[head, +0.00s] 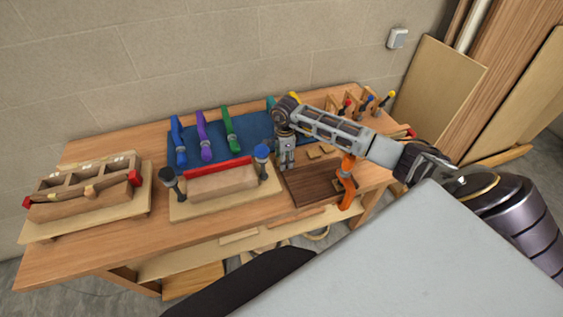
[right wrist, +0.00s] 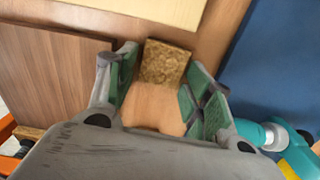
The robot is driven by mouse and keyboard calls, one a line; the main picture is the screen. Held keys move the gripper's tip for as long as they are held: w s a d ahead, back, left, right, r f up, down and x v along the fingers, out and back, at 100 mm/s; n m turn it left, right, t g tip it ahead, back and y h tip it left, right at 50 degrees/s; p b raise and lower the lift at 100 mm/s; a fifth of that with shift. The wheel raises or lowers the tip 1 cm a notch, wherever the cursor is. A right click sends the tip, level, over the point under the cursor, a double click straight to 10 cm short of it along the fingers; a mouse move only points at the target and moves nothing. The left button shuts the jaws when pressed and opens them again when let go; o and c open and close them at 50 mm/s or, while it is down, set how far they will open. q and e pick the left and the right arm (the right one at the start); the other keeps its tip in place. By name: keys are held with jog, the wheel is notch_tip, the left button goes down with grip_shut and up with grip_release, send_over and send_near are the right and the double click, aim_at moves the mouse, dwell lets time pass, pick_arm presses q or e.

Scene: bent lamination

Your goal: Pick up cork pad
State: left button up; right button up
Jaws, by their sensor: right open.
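The cork pad (right wrist: 167,62) is a small, speckled brown square on the wooden bench top. In the right wrist view it lies just beyond and between the spread fingertips of my right gripper (right wrist: 160,85). The gripper is open, with green inner finger pads, and nothing is held in it. Bare wood shows between the fingers, nearer than the pad. In the head view my right gripper (head: 286,163) points down over the bench between the blue mat and the dark board; I cannot make out this pad there. My left gripper is not in view.
A dark board (head: 312,183) with an orange clamp (head: 347,184) lies close by. The blue mat (head: 215,148) holds several coloured clamps; a teal one (right wrist: 262,134) is near my gripper. A pale base (head: 205,211) carries a curved wooden form. A wooden jig (head: 90,190) stands left.

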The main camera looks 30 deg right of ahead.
dwell(0.3)
jog(key=c, duration=0.4)
jog(key=shift+c, duration=0.2)
jog(key=shift+r, duration=0.1)
notch_tip(320, 180, up, 10)
jog(key=b, duration=0.1)
jog(key=shift+b, duration=0.4)
dwell(0.5)
